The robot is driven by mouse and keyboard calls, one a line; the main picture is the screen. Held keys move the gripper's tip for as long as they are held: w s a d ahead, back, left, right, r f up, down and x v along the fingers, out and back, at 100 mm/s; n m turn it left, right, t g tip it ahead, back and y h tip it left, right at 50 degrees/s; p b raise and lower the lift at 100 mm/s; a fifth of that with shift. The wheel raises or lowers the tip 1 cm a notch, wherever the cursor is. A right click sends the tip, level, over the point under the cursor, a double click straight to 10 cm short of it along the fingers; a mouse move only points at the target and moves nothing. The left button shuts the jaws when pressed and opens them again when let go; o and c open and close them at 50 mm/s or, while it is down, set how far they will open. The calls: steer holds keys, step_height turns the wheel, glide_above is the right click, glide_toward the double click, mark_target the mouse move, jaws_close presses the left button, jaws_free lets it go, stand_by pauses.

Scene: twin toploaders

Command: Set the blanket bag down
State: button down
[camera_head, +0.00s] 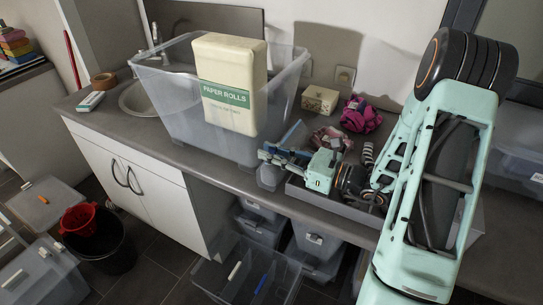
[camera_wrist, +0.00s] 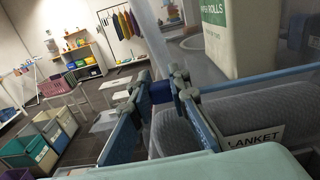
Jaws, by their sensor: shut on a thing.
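The blanket bag is a grey, see-through bag with blue edging and a white label. In the wrist view the bag (camera_wrist: 285,108) fills the right side, its label reading "LANKET" beside my gripper (camera_wrist: 160,92). My gripper is shut on a small dark blue part between its fingertips, seemingly the bag's handle. In the head view my gripper (camera_head: 270,157) is at the counter's front, right of the big clear tub. Only a small grey part of the bag (camera_head: 269,179) shows below the fingers. Whether the bag touches the counter is unclear.
The clear tub (camera_head: 165,100) with a paper rolls pack (camera_head: 231,85) stands on the counter (camera_head: 190,160) by the sink. A grey tray (camera_head: 335,207) lies under my arm. A patterned box (camera_head: 320,99) and pink cloth (camera_head: 361,115) are behind. Bins stand below.

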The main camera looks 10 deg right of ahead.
steer(key=shift+f, duration=0.55)
steer(key=shift+f, duration=0.2)
steer(key=c, duration=1.8)
jaws_free()
steer(key=shift+c, duration=0.2)
steer(key=shift+r, duration=0.15)
